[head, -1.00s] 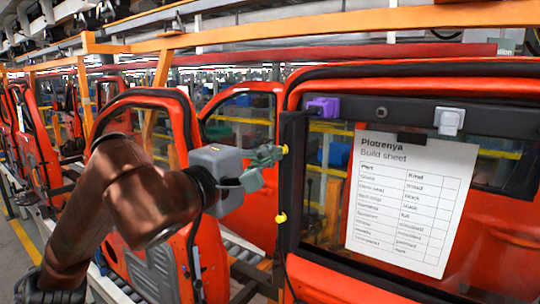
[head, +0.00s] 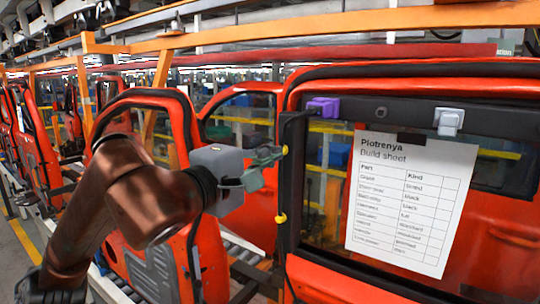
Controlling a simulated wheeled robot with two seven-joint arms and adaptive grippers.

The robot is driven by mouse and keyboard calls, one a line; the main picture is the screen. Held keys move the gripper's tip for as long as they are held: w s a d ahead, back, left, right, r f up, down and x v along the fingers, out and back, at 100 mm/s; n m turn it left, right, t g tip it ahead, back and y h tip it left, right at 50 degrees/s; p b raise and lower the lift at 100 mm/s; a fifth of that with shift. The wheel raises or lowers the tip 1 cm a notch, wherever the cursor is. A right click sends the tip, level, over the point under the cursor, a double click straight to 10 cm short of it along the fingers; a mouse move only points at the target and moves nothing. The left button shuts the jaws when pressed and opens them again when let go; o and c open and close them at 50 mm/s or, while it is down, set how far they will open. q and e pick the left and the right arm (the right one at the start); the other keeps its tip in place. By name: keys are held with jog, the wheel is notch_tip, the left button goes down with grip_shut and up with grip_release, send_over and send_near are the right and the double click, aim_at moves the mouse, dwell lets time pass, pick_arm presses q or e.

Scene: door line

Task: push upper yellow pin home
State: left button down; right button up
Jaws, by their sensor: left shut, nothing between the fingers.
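The upper yellow pin (head: 285,150) sits on the left edge of the dark frame of the nearest red door (head: 330,285). A lower yellow pin (head: 281,219) sits further down the same edge. My left gripper (head: 278,152) is shut and empty. Its greenish-grey fingertips are at the upper pin's left side, touching or almost touching it; I cannot tell which. How deep the upper pin sits is too small to tell. My right gripper is not in view.
A purple block (head: 323,107) and a light grey block (head: 449,121) are on the door's dark upper bar. A white build sheet (head: 408,205) hangs on the door. More red doors (head: 38,140) stand at the left. An orange rail (head: 330,24) runs above.

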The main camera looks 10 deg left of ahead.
pick_arm(q)
jog(key=shift+w+d, duration=0.15)
jog(key=shift+w, duration=0.4)
dwell(0.4)
jog(key=b+v, duration=0.1)
jog(key=v, duration=0.6)
jog(key=shift+b, duration=0.3)
jog(key=v, duration=1.2)
